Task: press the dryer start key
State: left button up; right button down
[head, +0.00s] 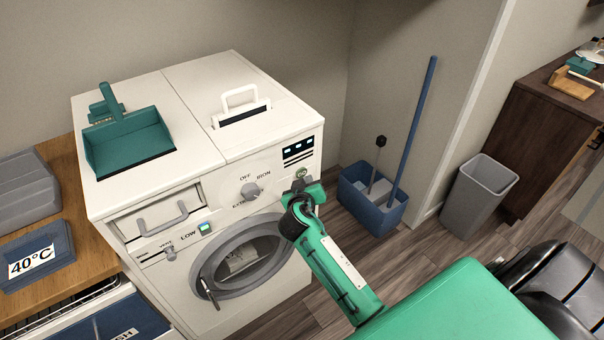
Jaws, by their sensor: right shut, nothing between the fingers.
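The white dryer (184,239) stands at the left centre, with a grey-rimmed round door on its front. Its front panel carries a grey dial (251,190) marked OFF and IRON, and a dark display at the upper right. A small round greenish key (302,173) sits below the display. My right gripper (297,184) is shut and empty, its tip right by that key. From this angle I cannot tell whether it touches the key. My left gripper is not in view.
A teal dustpan (128,142) lies on the dryer top. A blue bucket (372,200) with long handles and a grey bin (478,196) stand on the floor to the right. A wooden counter (62,218) with a 40°C container adjoins the dryer's left.

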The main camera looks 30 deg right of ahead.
jog(key=shift+w, duration=0.2)
dwell(0.4)
jog(key=shift+w, duration=0.2)
jog(key=shift+w+a+b, duration=0.1)
jog(key=shift+w+b, duration=0.2)
jog(key=shift+w, duration=0.1)
dwell(0.5)
jog(key=shift+s, duration=0.8)
jog(key=shift+s, duration=0.1)
jog(key=s, duration=0.1)
jog(key=s+p, duration=0.1)
jog(key=s, duration=0.2)
jog(key=shift+s+d, duration=0.25)
jog(key=shift+s, duration=0.15)
jog(key=shift+f, duration=0.1)
dwell(0.7)
